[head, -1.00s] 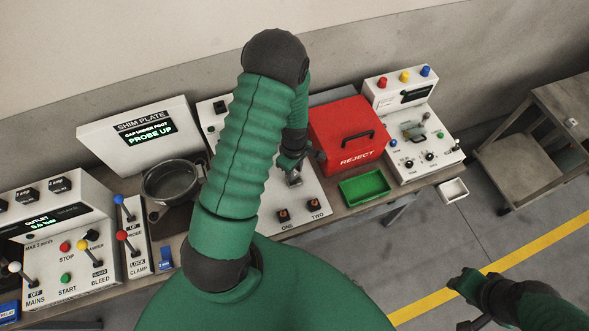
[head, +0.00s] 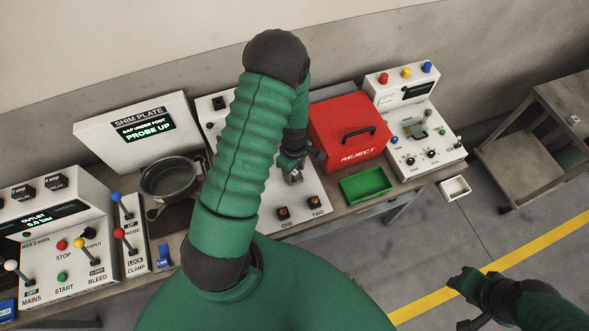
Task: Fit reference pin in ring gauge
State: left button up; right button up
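I cannot make out the reference pin or the ring gauge for sure. My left gripper (head: 292,173) points down over the white panel (head: 312,192) at mid-bench, partly behind my own green arm. A small grey metal piece (head: 295,178) shows at its fingertips; whether it is held or is part of the gripper is unclear. Two dark blocks with orange tops, labelled ONE (head: 284,214) and TWO (head: 312,202), sit on the panel in front of it.
A red REJECT box (head: 345,125) and a green tray (head: 366,184) are right of the panel. A white console (head: 425,140) with knobs stands further right. A dark round pan (head: 172,178), the shim plate display (head: 140,125) and lever consoles (head: 60,250) are left.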

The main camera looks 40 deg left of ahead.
aim_at(294, 172)
pick_arm(q)
jog(key=shift+r, duration=0.15)
notch_tip(294, 172, up, 16)
jog(key=shift+r+b, duration=0.25)
jog(key=shift+b, duration=0.05)
dwell(0.5)
